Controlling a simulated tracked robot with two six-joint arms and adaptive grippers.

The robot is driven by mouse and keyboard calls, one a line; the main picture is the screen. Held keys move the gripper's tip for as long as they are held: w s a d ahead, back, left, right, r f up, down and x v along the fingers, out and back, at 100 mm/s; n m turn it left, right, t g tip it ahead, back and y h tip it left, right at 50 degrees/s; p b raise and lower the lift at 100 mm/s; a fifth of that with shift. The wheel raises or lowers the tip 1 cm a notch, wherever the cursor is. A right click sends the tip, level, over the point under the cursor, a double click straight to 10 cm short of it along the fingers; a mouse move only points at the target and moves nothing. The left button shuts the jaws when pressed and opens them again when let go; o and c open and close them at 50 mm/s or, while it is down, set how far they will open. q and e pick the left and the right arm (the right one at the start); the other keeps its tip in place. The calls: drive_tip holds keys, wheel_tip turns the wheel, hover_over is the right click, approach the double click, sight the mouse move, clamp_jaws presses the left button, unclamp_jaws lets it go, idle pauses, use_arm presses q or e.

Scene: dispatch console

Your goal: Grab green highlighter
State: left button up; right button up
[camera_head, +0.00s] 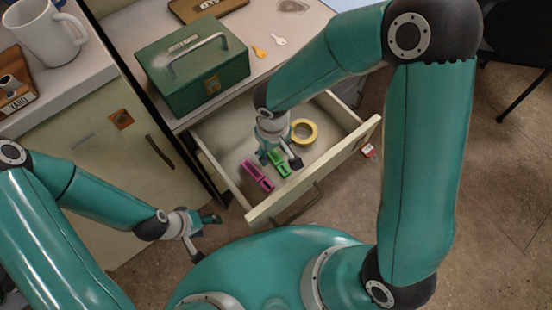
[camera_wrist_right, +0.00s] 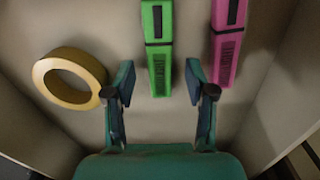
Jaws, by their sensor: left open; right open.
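The green highlighter (camera_head: 281,166) lies in the open drawer, partly hidden by my right gripper in the head view. In the right wrist view the green highlighter (camera_wrist_right: 158,50) lies ahead, lined up between the two fingers. My right gripper (camera_head: 279,160) is open and points down into the drawer; its fingers (camera_wrist_right: 160,85) show on either side of the highlighter's near end, and nothing is held. My left gripper (camera_head: 207,234) is open and empty, outside the drawer at the lower left.
In the drawer (camera_head: 228,141), a pink highlighter (camera_head: 257,175) lies left of the green one in the head view, and a yellow tape roll (camera_head: 304,132) lies to its right.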

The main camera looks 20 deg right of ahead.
drive_tip(key=shift+f, duration=0.35)
drive_tip(key=c, duration=0.9)
drive_tip(key=shift+r, duration=0.1)
